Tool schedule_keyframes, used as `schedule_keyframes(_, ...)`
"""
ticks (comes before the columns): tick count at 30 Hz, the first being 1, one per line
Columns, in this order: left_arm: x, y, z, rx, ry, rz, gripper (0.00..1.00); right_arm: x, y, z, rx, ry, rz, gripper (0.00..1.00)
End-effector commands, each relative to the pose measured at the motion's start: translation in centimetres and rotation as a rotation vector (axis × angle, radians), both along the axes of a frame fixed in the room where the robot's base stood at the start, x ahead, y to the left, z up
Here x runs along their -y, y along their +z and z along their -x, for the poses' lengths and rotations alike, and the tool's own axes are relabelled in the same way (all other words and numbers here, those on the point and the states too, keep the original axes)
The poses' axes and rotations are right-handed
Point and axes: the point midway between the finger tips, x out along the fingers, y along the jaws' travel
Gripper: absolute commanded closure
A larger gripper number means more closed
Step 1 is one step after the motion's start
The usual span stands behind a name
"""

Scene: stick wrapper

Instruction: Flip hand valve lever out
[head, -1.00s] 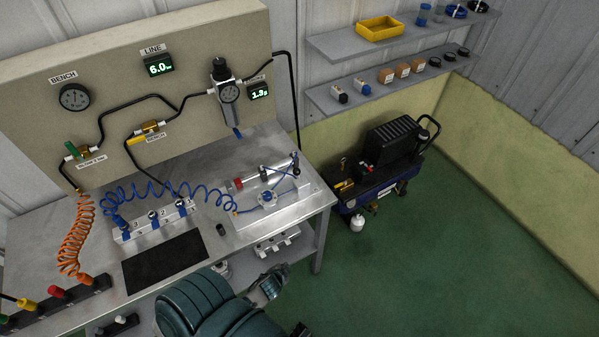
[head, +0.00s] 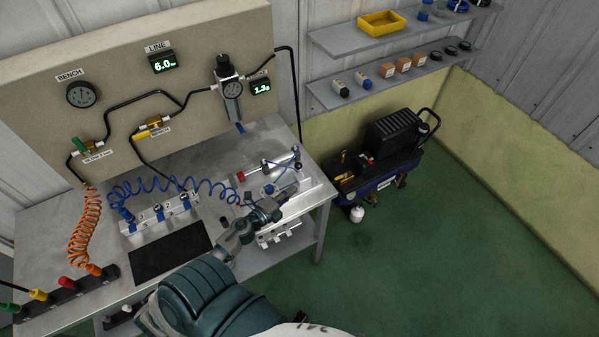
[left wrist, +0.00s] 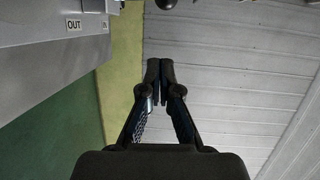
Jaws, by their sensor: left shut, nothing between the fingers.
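The hand valve (head: 268,188) sits on the pale plate at the bench's right end, a small blue-topped part mostly hidden behind my left gripper. Its lever cannot be made out in the head view. My left gripper (head: 281,199) is shut and empty, at the front of this plate close to the valve; I cannot tell whether it touches. In the left wrist view its fingertips (left wrist: 160,69) are together. That view also shows an "OUT" label (left wrist: 73,24) on a grey block and a dark round knob (left wrist: 168,3) at the top edge. My right gripper is not in view.
A black mat (head: 172,251) lies at the front. A compressor (head: 385,165) stands on the floor right of the bench.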

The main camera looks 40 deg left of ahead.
Motion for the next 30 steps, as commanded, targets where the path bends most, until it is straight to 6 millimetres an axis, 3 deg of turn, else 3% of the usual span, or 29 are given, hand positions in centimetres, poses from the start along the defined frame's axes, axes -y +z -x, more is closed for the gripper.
schedule_keyframes(7, 0.7, 0.2, -2.3, 0.004, -0.03, -0.032, 1.0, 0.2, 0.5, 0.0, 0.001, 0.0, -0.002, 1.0)
schedule_keyframes(18, 1.2, -0.5, -10.0, 0.003, -0.027, -0.025, 1.0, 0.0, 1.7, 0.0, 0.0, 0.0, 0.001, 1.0)
schedule_keyframes(24, -1.5, -0.6, -9.3, 0.0, -0.027, -0.025, 1.0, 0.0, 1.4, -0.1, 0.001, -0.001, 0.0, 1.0)
schedule_keyframes(30, -2.5, -0.5, -9.0, 0.001, -0.027, -0.025, 1.0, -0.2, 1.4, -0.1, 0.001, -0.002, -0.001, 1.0)
